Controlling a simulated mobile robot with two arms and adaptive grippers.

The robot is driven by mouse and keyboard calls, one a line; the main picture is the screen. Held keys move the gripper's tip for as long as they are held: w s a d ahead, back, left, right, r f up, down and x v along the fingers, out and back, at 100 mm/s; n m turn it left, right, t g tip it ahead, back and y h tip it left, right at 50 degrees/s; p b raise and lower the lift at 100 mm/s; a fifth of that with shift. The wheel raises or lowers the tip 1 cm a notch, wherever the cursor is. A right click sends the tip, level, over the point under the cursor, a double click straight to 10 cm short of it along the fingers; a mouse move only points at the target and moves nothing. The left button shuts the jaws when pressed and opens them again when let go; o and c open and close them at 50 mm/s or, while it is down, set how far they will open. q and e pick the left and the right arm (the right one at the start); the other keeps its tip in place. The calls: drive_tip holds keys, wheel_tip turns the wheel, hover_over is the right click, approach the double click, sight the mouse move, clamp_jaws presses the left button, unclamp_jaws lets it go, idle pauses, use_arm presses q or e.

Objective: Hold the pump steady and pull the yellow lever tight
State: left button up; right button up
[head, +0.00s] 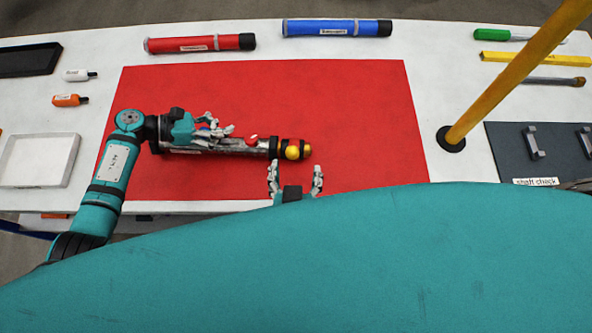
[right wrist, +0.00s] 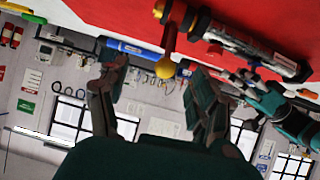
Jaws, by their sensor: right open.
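The pump (head: 235,147), a grey metal cylinder with black bands, lies on the red mat (head: 350,110). At its right end is a yellow tip (head: 307,148), beside the round yellow knob (head: 292,152) of the lever. In the right wrist view the lever (right wrist: 169,42) is a reddish stem ending in that yellow ball (right wrist: 165,68), sticking out from the pump (right wrist: 245,42). My left gripper (head: 217,129) is at the pump's left half, its fingers over or against it; its grip is unclear. My right gripper (head: 295,177) is open and empty, just below the knob, apart from it.
A red tube (head: 195,45) and a blue tube (head: 335,28) lie behind the mat. A yellow pole (head: 510,80) rises on the right, near a dark board (head: 555,145). A white tray (head: 40,160) and small bottles (head: 66,100) are at left. The mat's right part is clear.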

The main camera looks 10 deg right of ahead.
use_arm(q)
drive_tip(key=shift+a, duration=0.15)
drive_tip(key=v, duration=1.2)
